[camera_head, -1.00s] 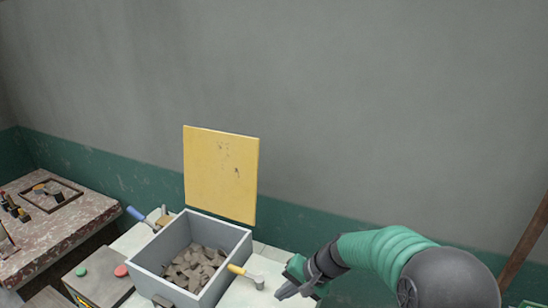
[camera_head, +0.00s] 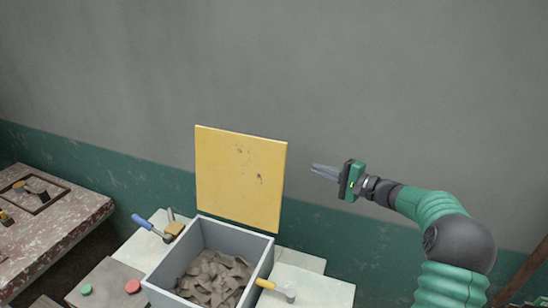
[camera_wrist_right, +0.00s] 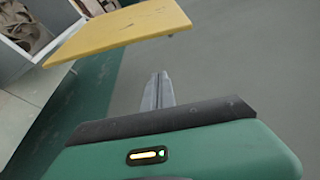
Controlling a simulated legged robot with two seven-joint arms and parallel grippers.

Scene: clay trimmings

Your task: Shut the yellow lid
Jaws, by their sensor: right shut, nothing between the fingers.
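The yellow lid (camera_head: 240,178) stands upright and open at the back edge of a grey box (camera_head: 160,291). The box holds brown clay trimmings (camera_head: 214,278). My right gripper (camera_head: 313,168) is shut and empty, raised to the right of the lid near its upper half, with a gap between them. In the right wrist view the closed fingers (camera_wrist_right: 160,78) point toward the wall, and the lid (camera_wrist_right: 120,30) shows above them at the upper left. My left gripper is not in view.
A yellow-handled tool (camera_head: 273,287) lies right of the box. A blue-handled tool (camera_head: 146,224) and a tan block (camera_head: 174,229) lie left of it. Red (camera_head: 132,286) and green (camera_head: 86,289) buttons are at front left. A stained table (camera_head: 70,220) stands far left.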

